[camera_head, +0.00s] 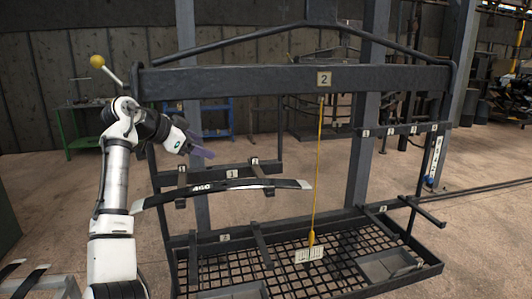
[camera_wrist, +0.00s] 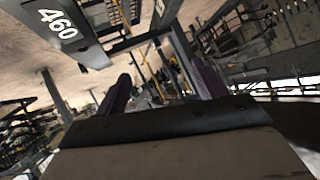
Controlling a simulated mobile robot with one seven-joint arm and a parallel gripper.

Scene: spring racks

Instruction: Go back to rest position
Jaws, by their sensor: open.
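My gripper (camera_head: 203,152) has purple fingers and is at the end of my white arm, at the left of the rack in the head view. It is open and empty; in the wrist view its two fingers (camera_wrist: 158,92) stand apart with nothing between them. A dark leaf spring (camera_head: 240,187) with white ends and the number 460 lies across rack supports, below my gripper and apart from it. The spring also shows at the upper left of the wrist view (camera_wrist: 88,50).
The dark rack (camera_head: 230,80) with a number 2 plate stands ahead, its grid floor (camera_head: 340,250) low down. A yellow pointer (camera_head: 318,170) hangs from its top beam. Another spring piece (camera_head: 14,284) shows at lower left. A green table (camera_head: 85,130) stands behind my arm.

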